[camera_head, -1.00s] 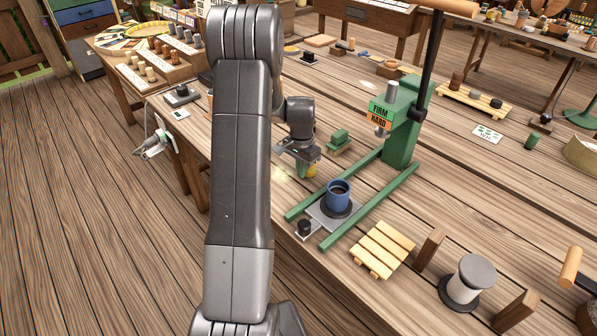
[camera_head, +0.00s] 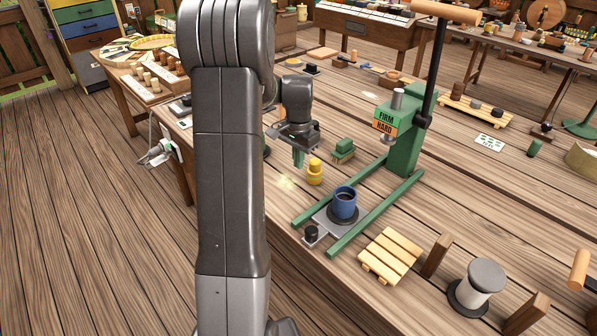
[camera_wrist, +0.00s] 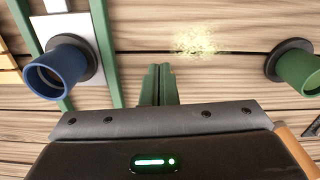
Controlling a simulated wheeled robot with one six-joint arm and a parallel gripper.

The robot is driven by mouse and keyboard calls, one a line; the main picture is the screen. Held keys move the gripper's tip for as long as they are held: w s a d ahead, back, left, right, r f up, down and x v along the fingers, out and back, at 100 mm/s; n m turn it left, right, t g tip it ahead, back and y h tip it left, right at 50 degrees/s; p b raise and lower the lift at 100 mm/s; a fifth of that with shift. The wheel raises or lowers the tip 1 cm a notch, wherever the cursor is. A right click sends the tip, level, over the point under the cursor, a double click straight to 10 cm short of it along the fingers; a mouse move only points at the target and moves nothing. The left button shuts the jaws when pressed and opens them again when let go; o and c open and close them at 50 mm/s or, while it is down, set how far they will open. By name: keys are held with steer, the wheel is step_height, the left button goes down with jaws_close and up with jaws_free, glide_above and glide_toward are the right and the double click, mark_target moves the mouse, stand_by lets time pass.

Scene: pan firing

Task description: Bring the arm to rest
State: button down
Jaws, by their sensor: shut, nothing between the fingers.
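My gripper (camera_head: 298,158) hangs over the bench with its green fingers together and nothing between them. In the wrist view the fingertips (camera_wrist: 159,84) touch along their length above bare planks. The blue cup (camera_head: 344,204) stands upright on the plate of the green press, to the right of and nearer than my gripper. It also shows at the left of the wrist view (camera_wrist: 58,75). A yellow, knobbed piece (camera_head: 315,173) stands on the bench just right of the fingers, seemingly apart from them.
The green press (camera_head: 402,145) has a tall dark lever. A wooden rack (camera_head: 390,256) and a spool-like piece (camera_head: 476,285) stand at the front right. A green cup (camera_wrist: 297,68) is at the right of the wrist view. Pale grounds (camera_wrist: 200,41) lie scattered on the planks.

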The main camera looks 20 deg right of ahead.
steer(key=shift+r, duration=0.35)
steer(key=shift+f, duration=0.15)
